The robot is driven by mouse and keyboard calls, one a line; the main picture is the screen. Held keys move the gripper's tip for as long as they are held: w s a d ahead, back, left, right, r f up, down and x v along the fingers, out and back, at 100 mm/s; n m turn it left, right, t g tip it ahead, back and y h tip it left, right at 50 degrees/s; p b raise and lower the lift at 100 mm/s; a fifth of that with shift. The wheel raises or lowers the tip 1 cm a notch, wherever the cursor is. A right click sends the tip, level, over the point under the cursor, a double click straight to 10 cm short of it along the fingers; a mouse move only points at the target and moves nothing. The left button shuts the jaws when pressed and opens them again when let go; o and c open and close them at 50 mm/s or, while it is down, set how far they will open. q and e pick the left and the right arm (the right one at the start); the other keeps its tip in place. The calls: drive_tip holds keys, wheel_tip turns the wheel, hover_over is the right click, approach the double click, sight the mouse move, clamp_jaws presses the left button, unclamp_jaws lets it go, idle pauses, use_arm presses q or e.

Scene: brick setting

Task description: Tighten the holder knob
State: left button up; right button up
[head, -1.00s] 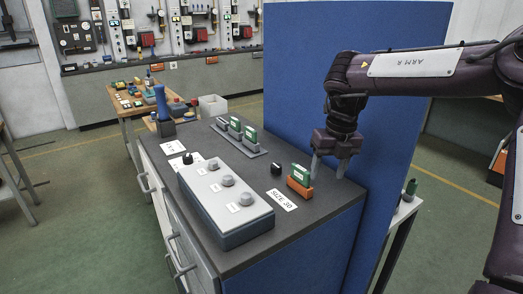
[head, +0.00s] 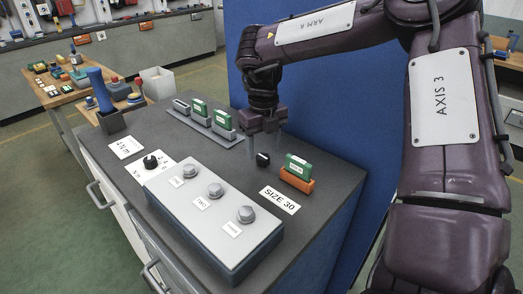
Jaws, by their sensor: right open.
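A small black knob (head: 262,159) stands on the dark grey cabinet top, just left of an orange holder (head: 296,179). A green block (head: 299,163) sits upright in that holder. My right gripper (head: 264,149) points down, open and empty, with its fingers at the black knob. One finger shows left of the knob and one to its right and behind. I cannot tell how far down around the knob the fingers reach. A label reading SIZE 30 (head: 279,200) lies in front of the holder. My left gripper is out of view.
A grey box with three round knobs (head: 215,190) stands in front. A black dial (head: 151,162) sits on a white card. A grey rack with green blocks (head: 209,127) is behind. A blue panel (head: 317,110) rises behind my right arm.

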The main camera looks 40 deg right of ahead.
sight(263, 160)
wheel_tip(263, 160, down, 2)
drive_tip(key=shift+w+f, duration=0.1)
drive_tip(key=shift+f, duration=0.35)
drive_tip(key=c, duration=1)
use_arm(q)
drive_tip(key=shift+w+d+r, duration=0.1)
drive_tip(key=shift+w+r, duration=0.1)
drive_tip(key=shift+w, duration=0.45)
use_arm(e)
drive_tip(key=shift+o, duration=0.2)
